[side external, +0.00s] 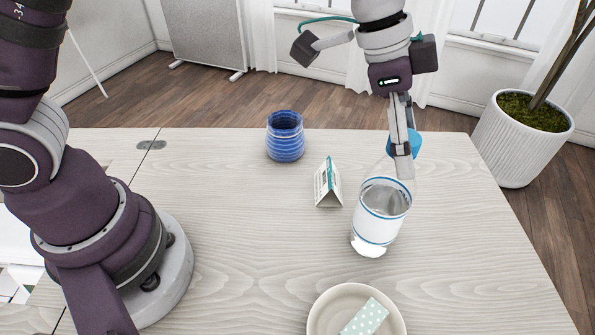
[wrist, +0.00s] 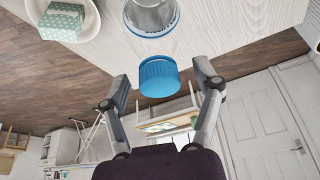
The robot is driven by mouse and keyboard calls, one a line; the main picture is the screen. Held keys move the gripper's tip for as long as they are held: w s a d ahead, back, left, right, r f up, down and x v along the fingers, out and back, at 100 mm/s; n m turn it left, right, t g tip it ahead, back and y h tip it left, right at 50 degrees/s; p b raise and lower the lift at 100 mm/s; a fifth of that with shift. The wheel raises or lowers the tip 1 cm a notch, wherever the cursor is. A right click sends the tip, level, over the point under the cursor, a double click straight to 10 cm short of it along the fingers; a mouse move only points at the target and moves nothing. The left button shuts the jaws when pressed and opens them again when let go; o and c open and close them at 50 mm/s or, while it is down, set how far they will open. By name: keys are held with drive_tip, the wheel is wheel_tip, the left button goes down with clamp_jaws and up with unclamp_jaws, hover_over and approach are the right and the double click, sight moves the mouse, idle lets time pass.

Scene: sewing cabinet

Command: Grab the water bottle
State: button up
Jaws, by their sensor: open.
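The water bottle (side external: 377,228) stands on the table at the right of the side view. It has a white label with blue edges and a blue cap (side external: 417,144); its upper part looks clear. In the wrist view its cap (wrist: 158,77) shows at the middle, and its body (wrist: 150,15) is cut off by the top edge. My gripper (side external: 402,165) points down at the bottle's upper part and is open. In the wrist view the fingers of my gripper (wrist: 162,82) are on either side of the cap, with gaps. In the side view the fingers partly hide the cap.
A folded card (side external: 328,184) stands left of the bottle. A blue striped cup (side external: 285,137) is farther back left. A bowl (side external: 318,318) holding a dotted green item (side external: 365,317) is at the front. The table's right edge is near the bottle. A potted plant (side external: 525,140) stands beyond it.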

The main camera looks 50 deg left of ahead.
drive_tip(key=shift+c, duration=0.4)
clamp_jaws()
drive_tip(key=shift+r, duration=0.15)
